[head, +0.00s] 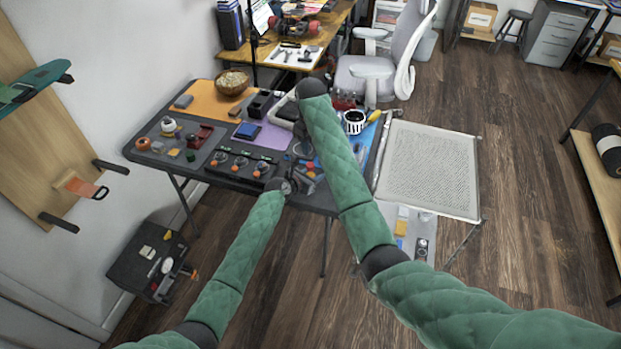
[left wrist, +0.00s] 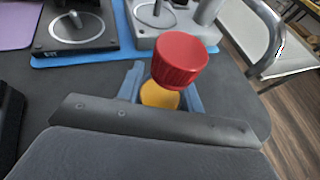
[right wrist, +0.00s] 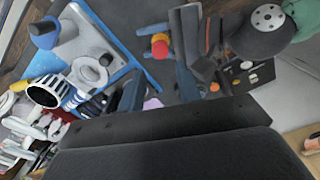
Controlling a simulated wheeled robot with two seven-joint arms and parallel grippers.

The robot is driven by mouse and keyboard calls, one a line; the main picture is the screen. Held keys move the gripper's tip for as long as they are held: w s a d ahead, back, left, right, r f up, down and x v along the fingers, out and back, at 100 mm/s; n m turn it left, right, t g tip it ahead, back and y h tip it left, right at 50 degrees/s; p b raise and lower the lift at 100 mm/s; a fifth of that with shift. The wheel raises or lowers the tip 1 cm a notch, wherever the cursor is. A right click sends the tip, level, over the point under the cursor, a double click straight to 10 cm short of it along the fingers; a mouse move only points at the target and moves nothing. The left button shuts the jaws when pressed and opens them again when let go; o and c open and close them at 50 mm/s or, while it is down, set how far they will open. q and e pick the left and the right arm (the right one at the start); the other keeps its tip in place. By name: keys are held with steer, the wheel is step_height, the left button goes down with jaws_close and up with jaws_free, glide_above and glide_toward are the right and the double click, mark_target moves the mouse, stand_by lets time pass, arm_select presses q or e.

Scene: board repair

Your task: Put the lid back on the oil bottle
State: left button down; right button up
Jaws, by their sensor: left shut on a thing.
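My left gripper (head: 298,183) is over the near edge of the dark table. In the left wrist view it is shut on a small yellow body (left wrist: 158,97), likely the oil bottle, mostly hidden by the jaws. A ribbed red lid (left wrist: 181,58) sits at its top, looking tilted; I cannot tell whether it is seated. The red lid (right wrist: 160,49) also shows in the right wrist view.
Grey devices with round posts (left wrist: 82,28) stand on a blue mat (left wrist: 130,45). A black-and-white striped cup (head: 353,121) stands toward the right of the table. A wooden bowl (head: 232,82) is at the back. The dark table (left wrist: 235,85) is bare beside the left jaws.

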mark_target(310, 165)
steer(key=shift+f, duration=4)
jaws_close()
steer(key=shift+o, duration=1.5)
jaws_free()
steer(key=shift+r, duration=2.3)
